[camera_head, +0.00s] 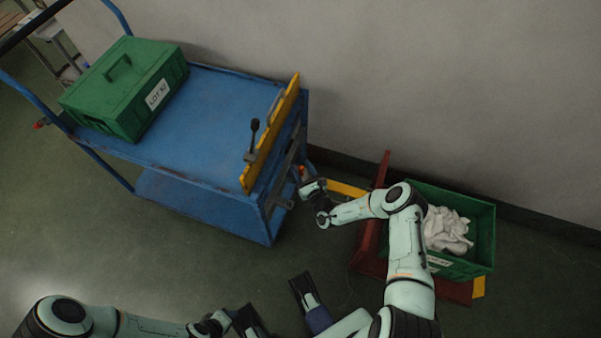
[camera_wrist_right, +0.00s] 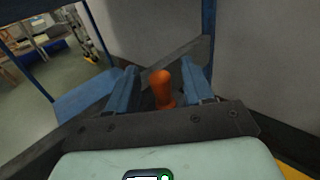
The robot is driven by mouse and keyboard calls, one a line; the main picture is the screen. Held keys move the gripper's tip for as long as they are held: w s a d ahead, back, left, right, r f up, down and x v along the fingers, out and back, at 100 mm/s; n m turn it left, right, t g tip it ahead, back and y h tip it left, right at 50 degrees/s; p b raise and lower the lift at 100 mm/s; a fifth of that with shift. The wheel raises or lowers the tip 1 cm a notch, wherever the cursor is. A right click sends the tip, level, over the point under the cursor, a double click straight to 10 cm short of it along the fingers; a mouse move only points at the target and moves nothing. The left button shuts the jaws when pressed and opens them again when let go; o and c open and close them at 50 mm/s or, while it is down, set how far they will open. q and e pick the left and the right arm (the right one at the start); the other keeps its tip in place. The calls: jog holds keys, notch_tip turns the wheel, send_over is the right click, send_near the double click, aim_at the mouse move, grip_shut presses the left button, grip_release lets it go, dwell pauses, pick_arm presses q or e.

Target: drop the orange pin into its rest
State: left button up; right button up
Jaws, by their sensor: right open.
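The orange pin (camera_wrist_right: 161,88) stands between the two blue fingers of my right gripper (camera_wrist_right: 160,90) in the right wrist view. The fingers are open, with a gap showing on each side of the pin. In the head view my right gripper (camera_head: 304,178) is at the right end of the blue cart, low beside its side, and a small orange spot (camera_head: 302,170) shows there. The pin's lower end and its rest cannot be made out. My left arm lies along the bottom edge; its gripper (camera_head: 250,322) is partly cut off.
The blue cart (camera_head: 210,110) carries a closed green box (camera_head: 125,85) and a yellow bar (camera_head: 272,135) with a black-knobbed lever (camera_head: 252,140). A green crate (camera_head: 480,225) of white cloth stands right, on a dark red stand (camera_head: 372,240). A wall is behind.

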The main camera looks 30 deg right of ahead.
jog(key=shift+w, duration=0.45)
jog(key=shift+c, duration=0.3)
grip_shut()
jog(key=shift+r, duration=0.1)
